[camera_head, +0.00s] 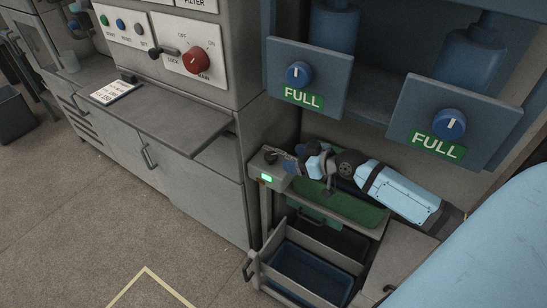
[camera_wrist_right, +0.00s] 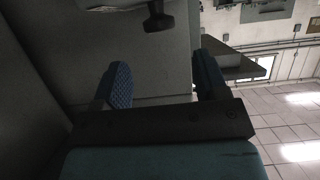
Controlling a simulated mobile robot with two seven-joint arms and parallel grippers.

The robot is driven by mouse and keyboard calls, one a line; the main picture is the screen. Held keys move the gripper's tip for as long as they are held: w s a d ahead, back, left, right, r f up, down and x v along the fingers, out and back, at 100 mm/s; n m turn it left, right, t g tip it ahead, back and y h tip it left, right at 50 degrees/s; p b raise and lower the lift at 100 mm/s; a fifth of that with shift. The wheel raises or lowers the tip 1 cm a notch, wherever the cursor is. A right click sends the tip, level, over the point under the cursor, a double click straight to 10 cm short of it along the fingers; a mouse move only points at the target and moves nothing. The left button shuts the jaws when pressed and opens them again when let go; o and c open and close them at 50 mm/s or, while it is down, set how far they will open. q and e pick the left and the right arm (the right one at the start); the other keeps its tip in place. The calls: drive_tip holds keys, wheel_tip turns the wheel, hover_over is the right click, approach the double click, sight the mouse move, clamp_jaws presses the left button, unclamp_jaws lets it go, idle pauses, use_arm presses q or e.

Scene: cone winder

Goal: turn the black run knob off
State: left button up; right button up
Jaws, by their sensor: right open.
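The black run knob (camera_head: 270,156) appears as a small dark round knob on a grey control box (camera_head: 272,174) with a lit green display. The display is too small to read, and so is the knob's setting. My right gripper (camera_head: 296,165) is just right of the box, its fingers pointing left towards the knob and apart from it. In the right wrist view, the gripper (camera_wrist_right: 162,80) is open with nothing between its blue pads. A dark knob-like part (camera_wrist_right: 158,16) shows beyond the fingertips there. My left gripper is out of view.
Two blue knobs (camera_head: 299,74) (camera_head: 449,124) with green FULL labels sit on panels above my right arm. A red MAIN knob (camera_head: 195,60) is on the left cabinet. A green shelf (camera_head: 350,207) and a drawer with a blue bin (camera_head: 300,272) lie below the gripper.

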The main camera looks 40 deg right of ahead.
sight(273, 156)
drive_tip(key=x, duration=0.6)
drive_tip(key=shift+w+f+b, duration=0.2)
drive_tip(key=shift+w+b, duration=0.1)
drive_tip(key=shift+b, duration=0.05)
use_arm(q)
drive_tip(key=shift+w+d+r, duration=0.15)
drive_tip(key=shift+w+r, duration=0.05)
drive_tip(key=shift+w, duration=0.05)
use_arm(e)
drive_tip(key=shift+x, duration=0.8)
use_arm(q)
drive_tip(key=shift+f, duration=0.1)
